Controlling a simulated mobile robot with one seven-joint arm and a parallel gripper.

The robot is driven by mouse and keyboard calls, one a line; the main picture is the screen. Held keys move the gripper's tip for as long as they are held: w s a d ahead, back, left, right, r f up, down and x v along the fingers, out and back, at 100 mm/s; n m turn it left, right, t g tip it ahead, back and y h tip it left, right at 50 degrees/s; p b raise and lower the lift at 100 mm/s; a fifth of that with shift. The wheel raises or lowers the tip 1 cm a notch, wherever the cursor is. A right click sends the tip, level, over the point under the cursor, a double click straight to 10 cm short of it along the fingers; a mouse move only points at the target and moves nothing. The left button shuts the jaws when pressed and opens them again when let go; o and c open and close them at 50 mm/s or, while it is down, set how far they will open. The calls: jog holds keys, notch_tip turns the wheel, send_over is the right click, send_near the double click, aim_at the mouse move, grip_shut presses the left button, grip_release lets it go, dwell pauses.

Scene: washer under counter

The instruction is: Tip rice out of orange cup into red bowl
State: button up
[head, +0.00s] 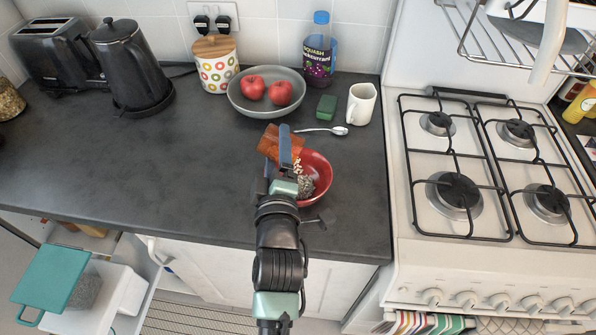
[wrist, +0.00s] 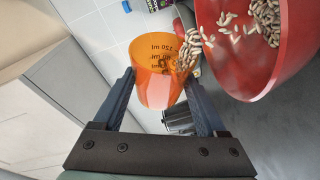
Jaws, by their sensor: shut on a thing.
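The orange cup (head: 271,143) is translucent and tilted over the left side of the red bowl (head: 318,168). In the wrist view the cup (wrist: 158,72) has dark volume marks, and its mouth faces the bowl (wrist: 285,75). Rice grains (wrist: 188,55) are at the cup's lip and fall past it. More rice (wrist: 255,22) lies in the bowl; in the head view falling grains (head: 298,167) show above a darker heap in it. My gripper (head: 285,155) is shut on the cup, with one finger on each side in the wrist view (wrist: 162,95). How much rice is left inside the cup is hidden.
A spoon (head: 328,131), a green block (head: 327,106) and a white mug (head: 361,104) stand behind the bowl. A grey bowl with red apples (head: 267,91) is further back. The gas hob (head: 480,150) is to the right. The counter at left (head: 120,165) is clear.

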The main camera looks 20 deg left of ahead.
jog(key=shift+d+m+b, duration=0.15)
jog(key=shift+m+b, duration=0.15)
jog(key=shift+b, duration=0.4)
